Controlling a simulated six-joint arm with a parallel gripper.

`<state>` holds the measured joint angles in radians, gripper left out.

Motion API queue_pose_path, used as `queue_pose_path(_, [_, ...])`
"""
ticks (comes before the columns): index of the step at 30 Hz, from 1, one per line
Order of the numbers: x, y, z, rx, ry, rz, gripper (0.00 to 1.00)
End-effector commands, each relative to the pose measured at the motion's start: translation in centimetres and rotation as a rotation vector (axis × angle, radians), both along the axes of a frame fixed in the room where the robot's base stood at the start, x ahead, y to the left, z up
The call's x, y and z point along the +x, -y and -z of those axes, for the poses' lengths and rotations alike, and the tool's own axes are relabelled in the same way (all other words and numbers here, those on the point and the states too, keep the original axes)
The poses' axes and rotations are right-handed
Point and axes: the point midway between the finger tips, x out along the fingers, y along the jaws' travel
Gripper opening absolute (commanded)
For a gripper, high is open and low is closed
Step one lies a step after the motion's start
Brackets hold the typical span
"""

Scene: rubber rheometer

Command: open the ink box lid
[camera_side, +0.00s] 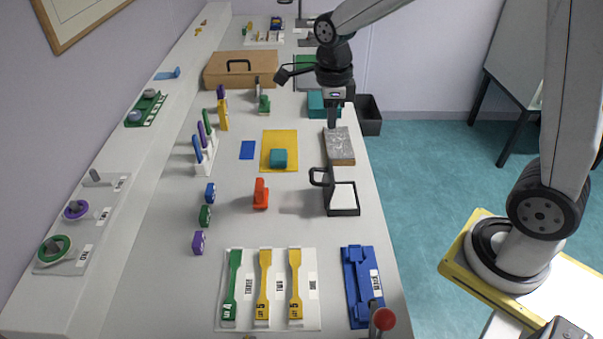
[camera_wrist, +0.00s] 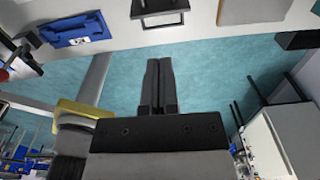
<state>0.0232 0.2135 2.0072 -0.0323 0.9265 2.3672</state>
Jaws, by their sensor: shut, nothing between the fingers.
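No label tells me which thing is the ink box. A teal box (camera_side: 316,104) stands near the bench's right edge, partly behind my gripper. A smaller teal block (camera_side: 279,158) lies on a yellow sheet (camera_side: 268,137). My gripper (camera_side: 332,125) points down near the far end of a grey slab with a wooden edge (camera_side: 339,147). In the wrist view, my gripper's fingers (camera_wrist: 159,65) are together and empty, with teal floor behind them.
A black tray with a white inside (camera_side: 342,199) and an upright handle stands on the bench's right side. A black bin (camera_side: 369,115) stands beyond the right edge. Blue, green and purple pieces stand to the left.

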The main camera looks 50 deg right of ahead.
Motion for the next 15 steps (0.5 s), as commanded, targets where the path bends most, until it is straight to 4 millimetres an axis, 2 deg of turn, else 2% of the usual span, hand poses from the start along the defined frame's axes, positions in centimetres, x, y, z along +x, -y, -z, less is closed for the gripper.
queue_pose_path(8, [0.0,0.0,0.4,0.001,-0.001,0.001,0.00])
queue_pose_path(15, [-0.1,0.1,2.3,0.000,-0.004,-0.001,0.00])
